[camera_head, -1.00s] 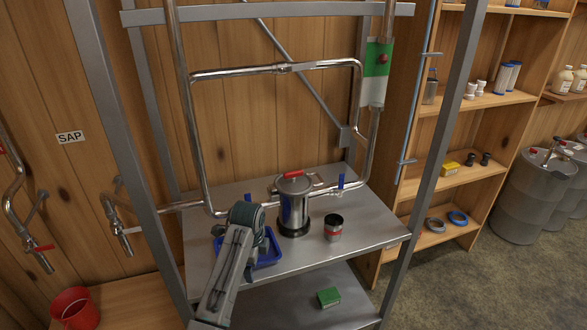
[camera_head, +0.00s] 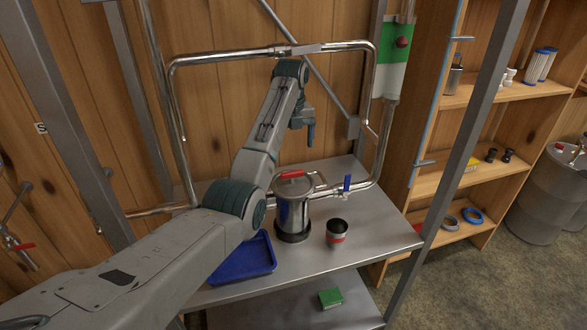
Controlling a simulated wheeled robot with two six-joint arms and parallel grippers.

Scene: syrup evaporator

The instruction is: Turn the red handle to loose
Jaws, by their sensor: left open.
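A steel canister (camera_head: 292,215) stands upright on the metal shelf, with a red handle (camera_head: 292,174) lying across its lid. My left arm reaches in from the lower left. Its gripper (camera_head: 311,134) points down above the canister and a little to the right, apart from the red handle. It is open and empty, though its fingers show small and dark. My right gripper is out of view. Another red handle (camera_head: 23,247) sits on a wall valve at the far left.
A blue tray (camera_head: 250,273), partly behind my arm, and a small metal cup (camera_head: 336,233) stand near the canister. A blue valve handle (camera_head: 347,184) is close on its right. Pipes and frame posts surround the shelf. A green box (camera_head: 330,298) lies on the lower shelf.

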